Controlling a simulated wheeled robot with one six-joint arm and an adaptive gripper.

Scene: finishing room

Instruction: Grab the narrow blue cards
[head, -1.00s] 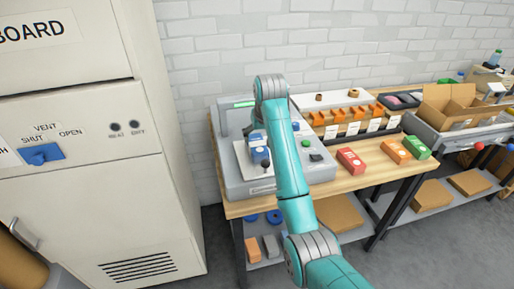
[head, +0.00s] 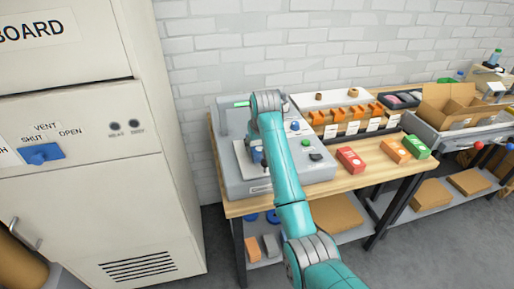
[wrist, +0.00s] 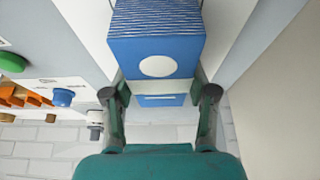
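The narrow blue cards (wrist: 155,55) form a stack with striped white edges and a white circle on the blue face. In the wrist view the stack sits between the two fingers of my gripper (wrist: 158,88), one finger on each side. The fingers stand apart, with small gaps seeming to show beside the stack; contact is not clear. In the head view a bit of the blue cards (head: 257,157) shows on the grey machine (head: 235,185), mostly hidden by my arm.
Red (head: 350,160), orange (head: 396,150) and green (head: 416,147) boxes lie on the wooden bench to the right. A tall cream cabinet (head: 110,210) stands at the left. A blue button (wrist: 62,97) and a green button (wrist: 12,62) show in the wrist view.

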